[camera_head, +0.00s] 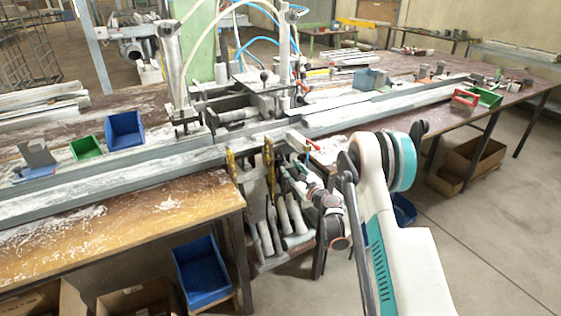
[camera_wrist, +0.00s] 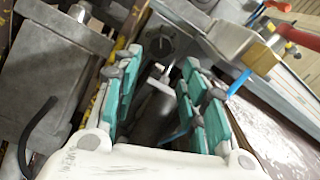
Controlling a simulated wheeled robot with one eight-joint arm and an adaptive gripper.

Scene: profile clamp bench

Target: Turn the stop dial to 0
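My gripper (camera_head: 292,172) is in front of the bench's middle, at the edge of the clamp station. In the wrist view my gripper (camera_wrist: 166,66) has its teal-padded fingers apart. A dark round part (camera_wrist: 160,42) and a grey rod-like piece (camera_wrist: 162,78) show between and beyond the fingers; I see no contact with the pads. I cannot tell whether either is the stop dial. No dial markings or pointer can be read in either view. In the head view my arm and gripper partly cover this area.
A red-handled clamp (camera_head: 303,140) sits close beside my gripper; its red handle (camera_wrist: 300,38) shows at upper right in the wrist view. A large grey block (camera_wrist: 48,75) is at left there. Long profiles (camera_head: 105,170) line the bench. Blue bins (camera_head: 126,129) and a green bin (camera_head: 86,147) stand around.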

